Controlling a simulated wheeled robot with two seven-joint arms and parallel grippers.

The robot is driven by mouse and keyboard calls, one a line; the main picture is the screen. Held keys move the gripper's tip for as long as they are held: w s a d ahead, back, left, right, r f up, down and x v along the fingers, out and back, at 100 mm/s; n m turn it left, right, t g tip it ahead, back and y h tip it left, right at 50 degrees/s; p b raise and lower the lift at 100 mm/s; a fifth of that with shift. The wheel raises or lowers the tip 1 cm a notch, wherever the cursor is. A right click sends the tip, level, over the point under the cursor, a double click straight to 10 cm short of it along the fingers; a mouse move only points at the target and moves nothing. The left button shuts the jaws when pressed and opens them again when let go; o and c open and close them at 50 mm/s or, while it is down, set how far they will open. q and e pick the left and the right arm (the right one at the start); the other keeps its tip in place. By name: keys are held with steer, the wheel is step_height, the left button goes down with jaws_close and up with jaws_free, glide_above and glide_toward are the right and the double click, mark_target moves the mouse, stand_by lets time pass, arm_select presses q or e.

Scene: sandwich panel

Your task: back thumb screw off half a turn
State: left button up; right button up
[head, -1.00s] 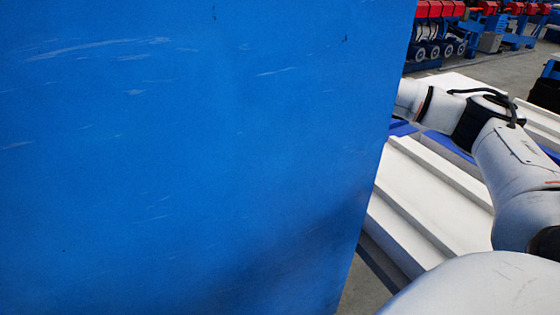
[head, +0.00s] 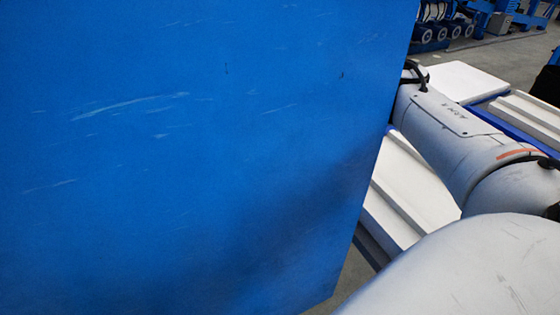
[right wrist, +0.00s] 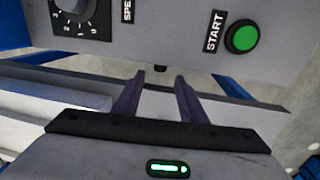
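In the right wrist view, my right gripper (right wrist: 160,82) is open, its two dark fingers apart with nothing seen gripped between them. A small dark knob (right wrist: 158,69) shows at the lower edge of the grey control panel (right wrist: 180,48), just beyond and between the fingertips. It may be the thumb screw, but it is too small to tell. In the head view, a large blue surface hides my right gripper; only my right arm shows. My left gripper is not in view.
The panel carries a green START button (right wrist: 242,37) and a numbered dial (right wrist: 73,12). The scratched blue surface (head: 190,150) fills most of the head view. White ribbed slabs (head: 405,195) lie at right under my arm. Blue machines (head: 440,30) stand in the background.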

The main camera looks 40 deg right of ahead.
steer(key=f, duration=0.6)
steer(key=shift+s, duration=0.3)
